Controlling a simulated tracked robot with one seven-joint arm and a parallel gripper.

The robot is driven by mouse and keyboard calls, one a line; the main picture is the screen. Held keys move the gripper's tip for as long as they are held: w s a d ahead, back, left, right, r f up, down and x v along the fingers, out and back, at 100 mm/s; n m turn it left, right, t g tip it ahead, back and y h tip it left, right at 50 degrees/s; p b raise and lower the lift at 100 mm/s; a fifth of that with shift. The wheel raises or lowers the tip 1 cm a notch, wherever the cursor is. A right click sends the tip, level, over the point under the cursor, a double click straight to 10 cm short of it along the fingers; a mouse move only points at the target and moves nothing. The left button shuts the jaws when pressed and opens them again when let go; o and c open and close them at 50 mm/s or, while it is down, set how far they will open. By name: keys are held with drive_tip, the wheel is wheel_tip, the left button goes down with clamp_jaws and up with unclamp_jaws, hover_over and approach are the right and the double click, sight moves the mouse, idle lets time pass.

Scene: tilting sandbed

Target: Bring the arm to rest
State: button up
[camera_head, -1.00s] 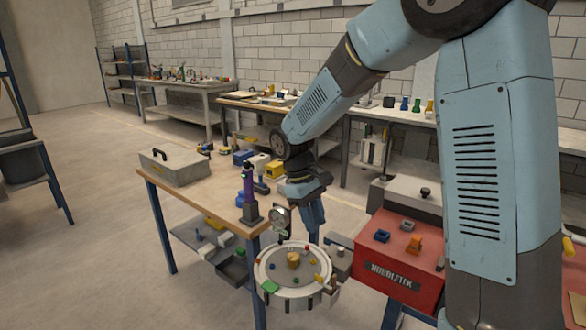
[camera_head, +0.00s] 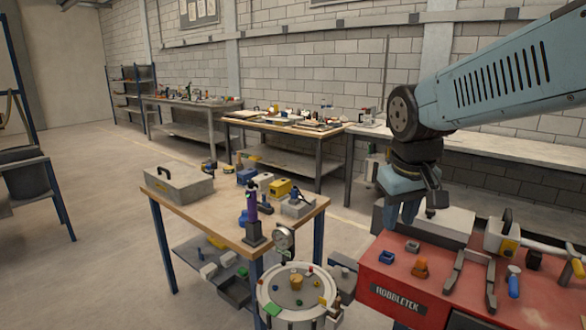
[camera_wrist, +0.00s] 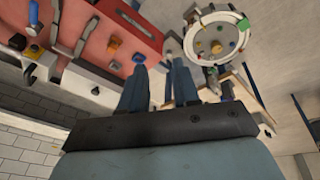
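My gripper (camera_head: 412,212) hangs from the blue arm on the right of the head view, fingers pointing down. It is above the back edge of the red toolbox (camera_head: 385,283). In the wrist view my gripper (camera_wrist: 158,80) shows two blue fingers with a gap between them and nothing held. The round sandbed (camera_head: 298,312), with several small coloured pieces on it, stands low and left of my gripper. The sandbed also shows at the top of the wrist view (camera_wrist: 218,17).
A wooden workbench (camera_head: 190,218) with a grey case (camera_head: 180,187) and small tools stands to the left. Pliers (camera_head: 454,270) and an orange piece (camera_head: 420,267) lie on the red toolbox. Long benches line the brick wall. Open floor lies at the left.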

drive_tip(key=s+d+r+m+t, duration=0.1)
drive_tip(key=s+d+m+t, duration=0.1)
drive_tip(key=s, duration=0.5)
drive_tip(key=shift+s+d+r+m+t+y, duration=0.15)
drive_tip(key=shift+d+r+m+t+y, duration=0.2)
drive_tip(key=shift+d, duration=0.45)
